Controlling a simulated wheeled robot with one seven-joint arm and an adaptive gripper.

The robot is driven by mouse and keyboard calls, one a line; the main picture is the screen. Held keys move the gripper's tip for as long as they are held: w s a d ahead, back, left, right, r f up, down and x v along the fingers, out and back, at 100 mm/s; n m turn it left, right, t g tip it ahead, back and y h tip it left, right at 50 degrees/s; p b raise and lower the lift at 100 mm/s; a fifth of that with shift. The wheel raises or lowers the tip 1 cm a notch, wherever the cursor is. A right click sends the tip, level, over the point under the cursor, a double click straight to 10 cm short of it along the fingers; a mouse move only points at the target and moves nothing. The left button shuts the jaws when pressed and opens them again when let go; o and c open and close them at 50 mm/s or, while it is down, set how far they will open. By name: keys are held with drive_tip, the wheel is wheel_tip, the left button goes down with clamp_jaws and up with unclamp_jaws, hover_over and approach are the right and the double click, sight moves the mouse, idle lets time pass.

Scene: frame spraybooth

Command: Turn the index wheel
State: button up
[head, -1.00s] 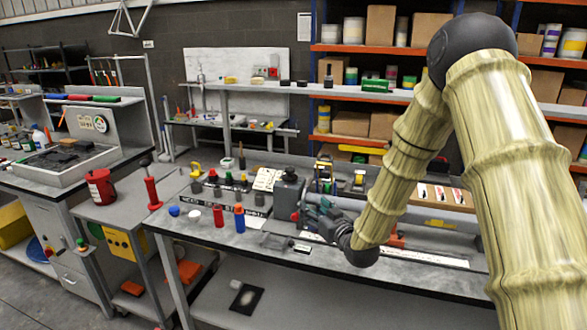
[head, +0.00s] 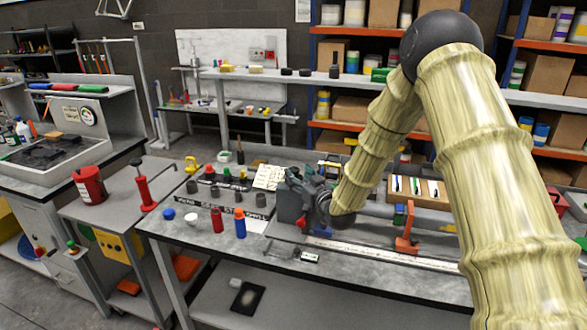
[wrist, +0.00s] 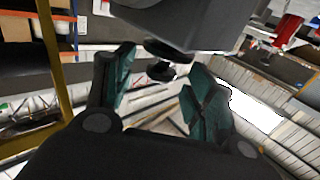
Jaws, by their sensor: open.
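My gripper (head: 322,198) is at the right side of a grey block-like machine head (head: 289,204) on the bench. In the wrist view my gripper (wrist: 160,90) has its two dark green fingers spread apart. A dark round part, which looks like the index wheel (wrist: 161,70), shows between and just beyond the fingertips, beneath the grey machine head (wrist: 200,22). No contact with the fingers is clear. In the head view the gripper and wrist hide this wheel. A small red knob (head: 301,221) sits low on the front of the machine head.
Red and blue bottles (head: 239,223) and several dark cups stand left of the machine. An orange-red clamp (head: 407,232) stands right along a long rail. A box of markers (head: 418,190) lies behind. The bench front has free room.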

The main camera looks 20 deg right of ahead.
sight(294, 172)
drive_tip(key=shift+w+a+p, duration=0.25)
drive_tip(key=shift+w, duration=0.7)
drive_tip(key=shift+w+a+p, duration=0.2)
drive_tip(key=shift+w+p, duration=0.05)
drive_tip(key=shift+w, duration=0.65)
drive_tip(key=c, duration=0.7)
drive_tip(key=shift+o, duration=0.2)
drive_tip(key=shift+a+m+h+b, duration=0.1)
drive_tip(key=shift+m+h+b, duration=0.2)
drive_tip(key=shift+h+b, duration=0.15)
